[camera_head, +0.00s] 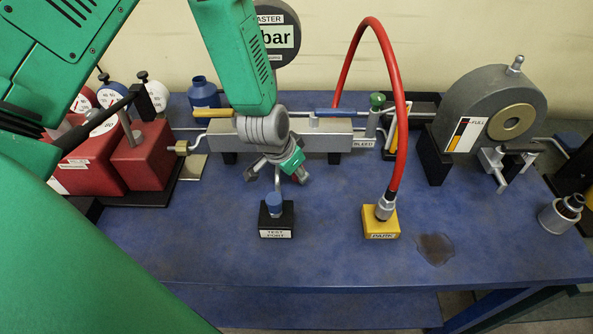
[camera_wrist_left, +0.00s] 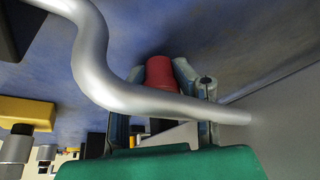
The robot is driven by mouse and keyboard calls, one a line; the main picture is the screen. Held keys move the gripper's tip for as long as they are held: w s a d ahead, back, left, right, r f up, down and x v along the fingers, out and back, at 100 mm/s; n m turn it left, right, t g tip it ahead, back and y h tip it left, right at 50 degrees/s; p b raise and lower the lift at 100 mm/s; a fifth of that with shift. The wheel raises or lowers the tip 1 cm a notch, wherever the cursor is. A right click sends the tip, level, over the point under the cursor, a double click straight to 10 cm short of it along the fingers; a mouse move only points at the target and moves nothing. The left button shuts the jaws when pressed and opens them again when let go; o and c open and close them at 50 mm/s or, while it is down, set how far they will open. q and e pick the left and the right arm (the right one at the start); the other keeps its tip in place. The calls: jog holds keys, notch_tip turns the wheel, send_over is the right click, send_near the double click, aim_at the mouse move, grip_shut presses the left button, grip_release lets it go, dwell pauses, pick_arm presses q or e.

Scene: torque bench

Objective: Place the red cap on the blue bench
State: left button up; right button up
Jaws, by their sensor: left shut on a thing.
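The red cap (camera_wrist_left: 160,72) is between the fingers of my left gripper (camera_wrist_left: 161,85) in the left wrist view. The gripper is shut on it. In the head view my left gripper (camera_head: 277,172) points down in front of the grey manifold block, behind the test port, and hides the red cap. The blue bench (camera_head: 330,262) spreads below and around it; its blue top also shows behind the cap in the left wrist view (camera_wrist_left: 235,35). I cannot tell whether the cap touches the bench. My right gripper is not in view.
The black test port block (camera_head: 277,222) with a blue fitting stands just in front of the gripper. A red hose (camera_head: 400,110) arches to the yellow park block (camera_head: 381,224). A dark stain (camera_head: 435,249) lies to its right. A curved silver pipe (camera_wrist_left: 95,60) crosses the wrist view.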

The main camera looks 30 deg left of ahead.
aim_at(284, 175)
pick_arm(q)
jog(key=shift+s+f, duration=0.1)
jog(key=shift+f, duration=0.05)
jog(key=o, duration=0.6)
jog(key=shift+s+a+f, duration=0.1)
jog(key=shift+a, duration=0.35)
jog(key=o, duration=0.4)
jog(key=a, duration=0.3)
jog(key=shift+s+f, duration=0.15)
jog(key=shift+f, duration=0.15)
jog(key=shift+s+d, duration=0.1)
jog(key=shift+d+r, duration=0.1)
jog(key=shift+d, duration=0.95)
jog(key=shift+a, duration=0.45)
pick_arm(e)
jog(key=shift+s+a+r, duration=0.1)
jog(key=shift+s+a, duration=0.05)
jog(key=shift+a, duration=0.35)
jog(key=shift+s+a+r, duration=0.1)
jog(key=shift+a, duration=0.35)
pick_arm(q)
jog(key=shift+d+r, duration=0.1)
jog(key=shift+w+v, duration=0.15)
jog(key=shift+v, duration=2.95)
jog(key=shift+w+v, duration=0.2)
jog(key=shift+v, duration=2.95)
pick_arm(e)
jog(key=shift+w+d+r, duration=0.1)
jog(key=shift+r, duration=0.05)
